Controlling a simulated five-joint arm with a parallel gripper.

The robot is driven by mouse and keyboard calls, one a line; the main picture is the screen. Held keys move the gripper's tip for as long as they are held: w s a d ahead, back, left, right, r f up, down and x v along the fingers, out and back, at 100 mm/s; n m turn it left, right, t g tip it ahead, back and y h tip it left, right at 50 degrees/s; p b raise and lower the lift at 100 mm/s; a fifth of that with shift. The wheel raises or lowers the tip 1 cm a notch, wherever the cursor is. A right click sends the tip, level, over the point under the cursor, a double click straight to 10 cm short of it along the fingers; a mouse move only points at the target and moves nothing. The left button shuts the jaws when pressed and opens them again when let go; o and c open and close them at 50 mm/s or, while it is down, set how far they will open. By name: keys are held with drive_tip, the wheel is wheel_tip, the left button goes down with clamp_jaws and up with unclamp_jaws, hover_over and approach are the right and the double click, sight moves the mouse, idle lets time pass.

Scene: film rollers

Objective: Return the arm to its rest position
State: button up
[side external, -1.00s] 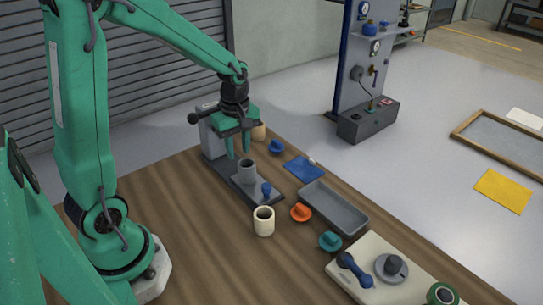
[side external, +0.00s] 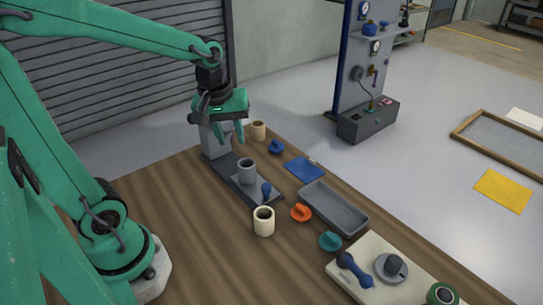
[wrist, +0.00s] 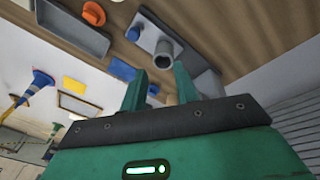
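My gripper (side external: 228,132) is green with two fingers pointing down. It hangs in the air above the back end of the grey fixture (side external: 221,167), apart from the things on the table. In the wrist view my gripper (wrist: 155,84) has its fingers spread with nothing held between them. The grey cylinder (side external: 246,171) stands upright on the fixture, below and to the right of the fingers. It also shows beyond the fingertips in the wrist view (wrist: 168,53).
Two cream rollers (side external: 263,222) (side external: 259,131) stand on the wooden table. A pale board (side external: 378,275) lies at the front right.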

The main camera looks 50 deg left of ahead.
drive_tip(key=s+d+r+m+t, duration=0.3)
drive_tip(key=s+d+r+m, duration=0.1)
drive_tip(key=s+m, duration=0.4)
drive_tip(key=shift+r+m, duration=0.7)
drive_tip(key=shift+m, duration=0.4)
